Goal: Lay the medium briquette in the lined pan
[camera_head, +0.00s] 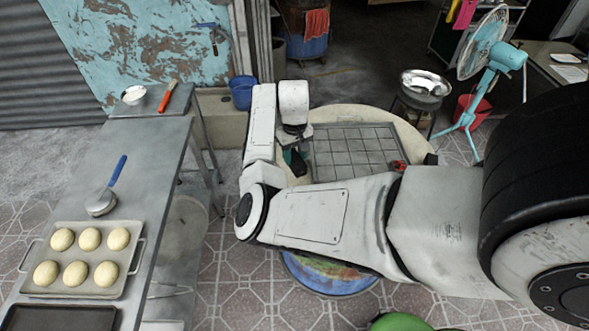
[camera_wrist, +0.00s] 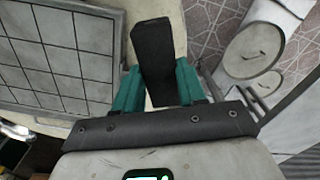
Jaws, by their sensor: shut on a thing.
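My gripper (camera_wrist: 160,84) is shut on a black oblong briquette (camera_wrist: 152,45) in the wrist view. The briquette sticks out past the teal fingers, with its far end clear of them. In the head view my gripper (camera_head: 294,157) hangs over the left side of the round barrel oven top, and my arm partly hides it. A shiny metal pan (camera_head: 426,84) with a crumpled, foil-like inside stands on a dark stand at the back right, well apart from my gripper. I cannot tell the briquette's size against others.
A square gridded panel (camera_head: 352,150) lies on the oven top, right of my gripper. A small red object (camera_head: 398,166) sits at its right edge. A turquoise fan (camera_head: 484,60) and a red bucket (camera_head: 472,112) stand by the pan. A steel table with a dough tray (camera_head: 112,288) is at left.

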